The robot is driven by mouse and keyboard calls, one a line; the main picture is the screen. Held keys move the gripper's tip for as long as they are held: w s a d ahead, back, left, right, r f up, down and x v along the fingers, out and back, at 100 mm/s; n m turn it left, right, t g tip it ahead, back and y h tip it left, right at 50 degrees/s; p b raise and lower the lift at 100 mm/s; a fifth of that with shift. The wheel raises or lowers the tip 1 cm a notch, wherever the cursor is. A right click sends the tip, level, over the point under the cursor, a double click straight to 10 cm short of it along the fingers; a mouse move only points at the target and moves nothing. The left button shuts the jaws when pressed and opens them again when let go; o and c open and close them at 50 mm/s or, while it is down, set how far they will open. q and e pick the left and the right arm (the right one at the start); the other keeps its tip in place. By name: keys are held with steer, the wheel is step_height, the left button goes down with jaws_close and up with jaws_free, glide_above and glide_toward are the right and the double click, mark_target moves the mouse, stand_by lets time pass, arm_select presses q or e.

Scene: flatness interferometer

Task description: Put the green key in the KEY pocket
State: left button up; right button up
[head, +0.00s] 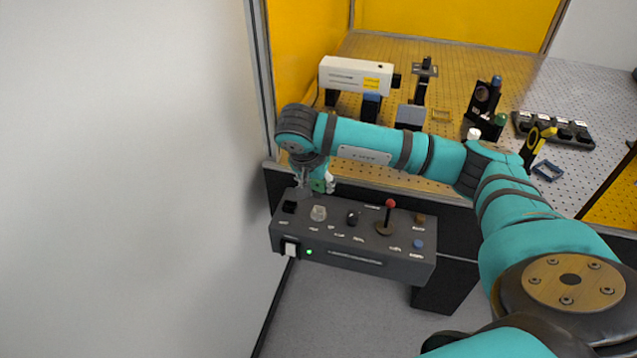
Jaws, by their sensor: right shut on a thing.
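My right arm reaches in from the right and bends down at the far left. Its gripper (314,183) is over the back left edge of a dark grey control box. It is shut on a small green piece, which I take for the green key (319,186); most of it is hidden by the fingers. The control box (345,257) has a black square part (289,207) at its left end, just below and left of the gripper. The labels are too small to read, so I cannot tell which part is the KEY pocket. My left gripper is not in view.
The box top carries a clear knob (318,213), a black knob (352,218), a red-topped lever (389,212) and a blue button (417,244). A green light glows on its front. Behind is a perforated optics table (450,75) with a white laser housing (355,75) and several mounts.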

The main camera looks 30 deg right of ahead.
steer(key=n+b, duration=0.2)
steer(key=b, duration=0.4)
glide_above(291, 201)
steer(key=shift+t, duration=0.3)
steer(key=shift+s+a+f+b, duration=0.15)
steer(key=shift+f+b, duration=0.3)
steer(key=shift+f, duration=0.5)
steer(key=shift+s+a+f+b, duration=0.15)
steer(key=shift+f+b, duration=0.25)
steer(key=shift+f, duration=0.6)
steer(key=shift+s+a+f+b, duration=0.15)
steer(key=shift+f+b, duration=0.3)
steer(key=shift+f, duration=0.5)
steer(key=shift+f+b, duration=0.4)
steer(key=shift+f, duration=0.1)
steer(key=o, duration=1.2)
steer(key=shift+r, duration=0.15)
step_height(291, 201, up, 7)
steer(key=p, duration=0.4)
